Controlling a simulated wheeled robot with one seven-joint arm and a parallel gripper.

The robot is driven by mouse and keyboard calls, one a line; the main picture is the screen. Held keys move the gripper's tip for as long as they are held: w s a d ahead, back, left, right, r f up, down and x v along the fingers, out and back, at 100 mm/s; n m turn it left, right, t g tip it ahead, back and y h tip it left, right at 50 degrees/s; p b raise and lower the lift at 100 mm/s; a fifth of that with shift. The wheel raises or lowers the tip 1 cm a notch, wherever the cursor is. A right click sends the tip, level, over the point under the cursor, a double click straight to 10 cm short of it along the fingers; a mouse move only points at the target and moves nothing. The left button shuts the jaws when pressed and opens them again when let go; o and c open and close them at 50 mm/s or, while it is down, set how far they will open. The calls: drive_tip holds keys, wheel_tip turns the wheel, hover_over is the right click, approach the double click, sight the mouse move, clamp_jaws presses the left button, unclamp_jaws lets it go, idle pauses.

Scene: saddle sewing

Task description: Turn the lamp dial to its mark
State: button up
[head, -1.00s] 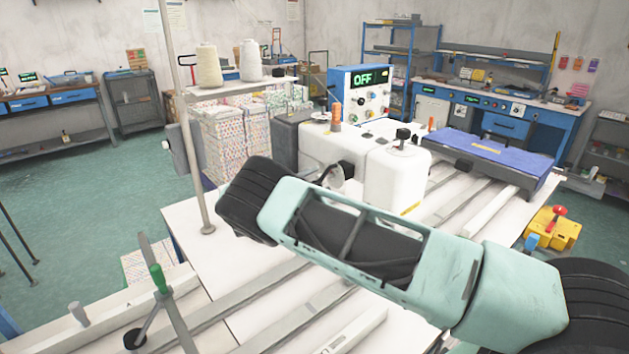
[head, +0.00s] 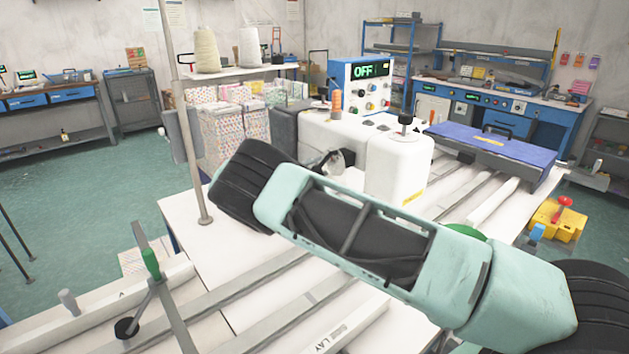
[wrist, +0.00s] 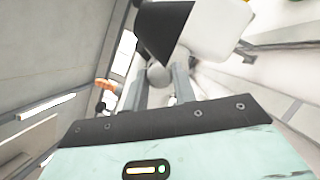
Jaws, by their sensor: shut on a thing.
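In the wrist view the two grey fingers of my gripper (wrist: 160,86) stand on either side of a small round grey knob (wrist: 159,75) and are shut on it. It looks like the lamp dial, under a black and white body. Its mark cannot be made out. In the head view my green and black arm hides the gripper. A dark fitting with a pale round face (head: 336,162) sticks out beside the white sewing machine (head: 398,165), partly behind my arm. I cannot tell whether it is the lamp.
A blue control box (head: 362,90) reading OFF stands behind the machine. A metal pole (head: 190,130) rises at the table's left. A blue pad (head: 490,145) lies right of the machine, and a yellow box with a red knob (head: 558,218) sits at the right edge.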

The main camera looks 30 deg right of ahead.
drive_tip(key=shift+m+g+y+b, duration=0.2)
drive_tip(key=shift+m+y+b, duration=0.3)
drive_tip(key=shift+m+b, duration=1)
drive_tip(key=shift+m+g+y+b, duration=0.2)
drive_tip(key=shift+m+y+b, duration=0.3)
drive_tip(key=shift+m+b, duration=0.95)
drive_tip(key=shift+a+r, duration=0.1)
drive_tip(key=o, duration=1)
drive_tip(key=shift+w, duration=0.1)
